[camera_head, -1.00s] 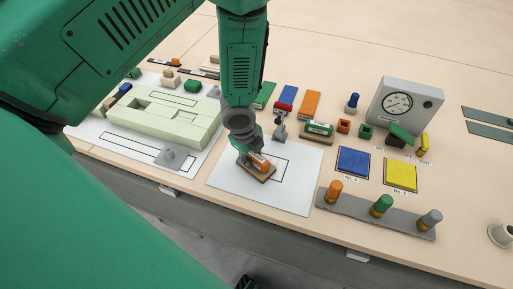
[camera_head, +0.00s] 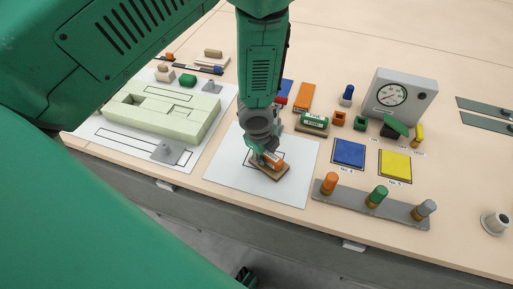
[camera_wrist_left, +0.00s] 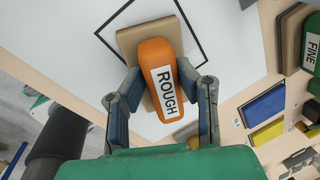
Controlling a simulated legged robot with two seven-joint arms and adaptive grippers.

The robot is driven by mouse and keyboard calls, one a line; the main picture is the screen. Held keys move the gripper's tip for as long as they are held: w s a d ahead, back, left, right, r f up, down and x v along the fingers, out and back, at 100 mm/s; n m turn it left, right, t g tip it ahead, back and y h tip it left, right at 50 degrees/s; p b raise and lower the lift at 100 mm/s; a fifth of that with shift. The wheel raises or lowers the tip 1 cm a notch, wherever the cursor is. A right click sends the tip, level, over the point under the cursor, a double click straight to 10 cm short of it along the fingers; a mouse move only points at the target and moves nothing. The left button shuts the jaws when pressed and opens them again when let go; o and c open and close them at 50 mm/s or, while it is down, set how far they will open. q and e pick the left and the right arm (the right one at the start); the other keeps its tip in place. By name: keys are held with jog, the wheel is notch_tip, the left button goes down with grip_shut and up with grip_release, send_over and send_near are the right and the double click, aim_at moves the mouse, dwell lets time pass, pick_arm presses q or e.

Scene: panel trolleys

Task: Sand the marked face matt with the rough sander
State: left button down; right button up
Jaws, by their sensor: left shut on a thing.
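My left gripper (camera_head: 264,148) is shut on the rough sander (camera_head: 269,161), an orange handle on a tan base. In the left wrist view the sander (camera_wrist_left: 164,75) reads ROUGH, with a finger on each side of the handle. The sander is over the marked face (camera_head: 225,180), a white panel with a black rectangular outline, and covers part of that outline. I cannot tell whether its base touches the panel. The outline also shows past the base in the left wrist view. My right gripper is not in view.
A green FINE sander (camera_head: 313,121) stands behind right. Blue (camera_head: 349,152) and yellow (camera_head: 395,165) pads lie at right. A grey rack (camera_head: 345,195) with several coloured knobs lies near the front edge. A pale green block (camera_head: 190,122) is at left, a gauge box (camera_head: 402,95) at back right.

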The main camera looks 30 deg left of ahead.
pick_arm(q)
jog(key=shift+w+d+f, duration=0.1)
jog(key=shift+w+d, duration=0.05)
jog(key=shift+d, duration=0.45)
jog(key=shift+w+a+r+p, duration=0.1)
jog(key=shift+w+r+p, duration=0.1)
jog(key=shift+w+p, duration=0.3)
jog(key=shift+w+a+p, duration=0.15)
jog(key=shift+w+a, duration=0.05)
jog(key=shift+w, duration=0.4)
jog(key=shift+w+a+p, duration=0.15)
jog(key=shift+w+a, duration=0.05)
jog(key=shift+w, duration=0.35)
jog(key=shift+s+a+f+p, duration=0.15)
jog(key=shift+s+a, duration=0.1)
jog(key=shift+a, duration=0.7)
jog(key=shift+s+a+r+p, duration=0.1)
jog(key=shift+s+a, duration=0.15)
jog(key=shift+a, duration=0.75)
jog(key=shift+s+a+f+p, duration=0.15)
jog(key=shift+s+a, duration=0.1)
jog(key=shift+a, duration=0.7)
